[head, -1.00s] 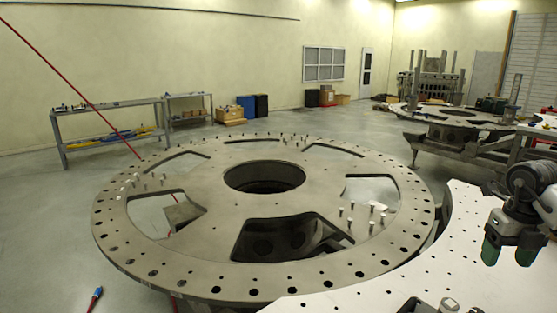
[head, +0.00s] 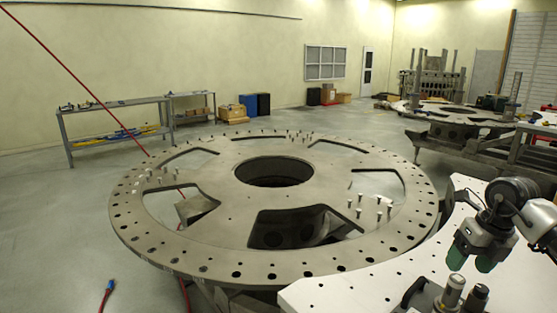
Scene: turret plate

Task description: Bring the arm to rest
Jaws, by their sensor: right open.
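My right gripper (head: 471,259) shows at the right of the head view, with two green fingertips pointing down. It is open, with a gap between the fingertips and nothing seen in it. It hangs over the white perforated table (head: 375,283), just above and behind two metal cylindrical parts (head: 453,291). My right arm comes in from the right edge. The large round turret plate (head: 210,240), with bolt holes and cut-outs, lies to the left of the gripper, apart from it. My left gripper is not in view.
Upright pins (head: 361,205) stand on the plate. A black handle (head: 413,291) sits on the white table beside the cylinders. A second round plate on a stand (head: 455,113) is at the back right.

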